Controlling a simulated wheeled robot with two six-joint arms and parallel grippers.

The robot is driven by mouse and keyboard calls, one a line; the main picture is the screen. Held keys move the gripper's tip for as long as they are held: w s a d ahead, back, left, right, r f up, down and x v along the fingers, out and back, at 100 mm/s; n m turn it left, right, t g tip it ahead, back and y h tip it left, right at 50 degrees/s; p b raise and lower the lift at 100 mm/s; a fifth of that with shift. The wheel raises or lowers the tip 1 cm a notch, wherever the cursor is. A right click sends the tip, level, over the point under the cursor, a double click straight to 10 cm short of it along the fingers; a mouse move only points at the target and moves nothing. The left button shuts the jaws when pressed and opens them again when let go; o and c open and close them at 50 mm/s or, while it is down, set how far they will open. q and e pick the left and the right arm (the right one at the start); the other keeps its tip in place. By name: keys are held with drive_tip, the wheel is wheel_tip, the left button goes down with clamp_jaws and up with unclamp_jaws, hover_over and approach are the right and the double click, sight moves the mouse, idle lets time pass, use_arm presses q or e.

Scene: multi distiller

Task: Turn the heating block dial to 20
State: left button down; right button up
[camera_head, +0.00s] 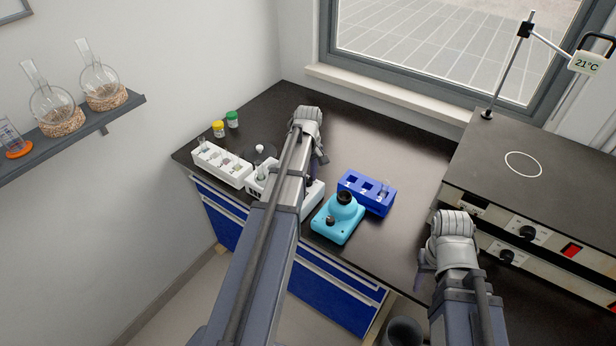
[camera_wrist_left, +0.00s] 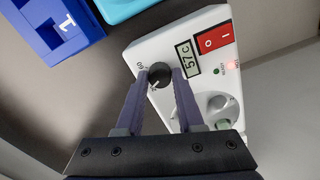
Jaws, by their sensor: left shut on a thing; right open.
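The white heating block (camera_head: 313,199) is mostly behind my left arm in the head view. In the left wrist view the heating block (camera_wrist_left: 150,48) shows a small display (camera_wrist_left: 189,59) that appears to read 57°C. Its black dial (camera_wrist_left: 160,75) sits between the fingertips of my left gripper (camera_wrist_left: 160,82), which is shut on it. The dial's white pointer is partly visible, but its exact setting cannot be read. In the head view my left gripper (camera_head: 321,157) points down over the block. My right gripper (camera_head: 425,268) is at the right, away from the block; its fingers are mostly hidden.
A red switch (camera_wrist_left: 214,38) is beside the display. A turquoise device (camera_head: 338,219) and blue rack (camera_head: 368,191) stand right of the block. A white rack (camera_head: 221,164) and two small capped jars (camera_head: 232,119) are left.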

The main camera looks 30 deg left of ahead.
sight(308, 180)
use_arm(q)
drive_tip(key=shift+n, duration=1.9)
drive_tip(key=c, duration=0.5)
unclamp_jaws()
wheel_tip(308, 180, up, 8)
drive_tip(key=p, duration=0.8)
drive_tip(key=shift+f, duration=0.1)
